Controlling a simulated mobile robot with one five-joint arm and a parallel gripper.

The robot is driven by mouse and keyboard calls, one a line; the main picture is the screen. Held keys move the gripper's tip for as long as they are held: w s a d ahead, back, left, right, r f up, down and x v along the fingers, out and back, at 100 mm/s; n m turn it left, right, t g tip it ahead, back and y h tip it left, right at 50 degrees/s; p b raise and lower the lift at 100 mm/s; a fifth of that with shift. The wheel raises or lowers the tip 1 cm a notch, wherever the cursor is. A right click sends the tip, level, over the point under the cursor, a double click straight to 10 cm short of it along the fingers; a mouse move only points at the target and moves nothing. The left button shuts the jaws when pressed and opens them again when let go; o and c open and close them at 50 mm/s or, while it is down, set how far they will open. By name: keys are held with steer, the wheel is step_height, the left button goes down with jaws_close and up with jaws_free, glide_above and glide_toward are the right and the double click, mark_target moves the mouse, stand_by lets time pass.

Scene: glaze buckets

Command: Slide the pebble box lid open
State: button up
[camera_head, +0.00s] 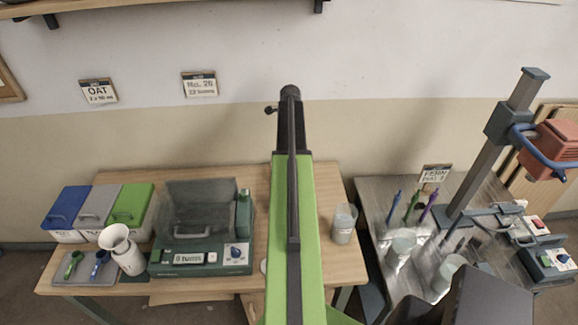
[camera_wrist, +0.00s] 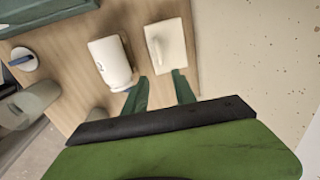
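Three lidded boxes stand side by side at the left end of the wooden table in the head view. Their lids are blue (camera_head: 66,207), grey (camera_head: 98,204) and green (camera_head: 131,204), each with a handle. I read no label naming the pebble box. The lids look closed. In the wrist view my gripper (camera_wrist: 160,75) is open, its two teal fingers apart with nothing between them. Beyond the fingers lies a pale flat piece with a raised handle (camera_wrist: 172,48); I cannot tell which object it is. In the head view my own arm hides the gripper.
A green machine with a clear cover (camera_head: 200,225) stands right of the boxes. A white pitcher (camera_head: 121,250) and a tray with scoops (camera_head: 82,271) are in front of the boxes. A beaker (camera_head: 343,224) stands right of my arm. A metal table (camera_head: 378,190) holds several tools.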

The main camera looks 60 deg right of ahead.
steer(key=d+f+b, duration=0.1)
steer(key=f+b, duration=0.4)
steer(key=w+f+b, duration=0.1)
steer(key=f+b, duration=0.5)
steer(key=w+d+f+b, duration=0.1)
steer(key=f+b, duration=0.5)
steer(key=shift+w+d+f, duration=0.15)
steer(key=shift+d, duration=0.15)
jaws_close()
stand_by(0.6)
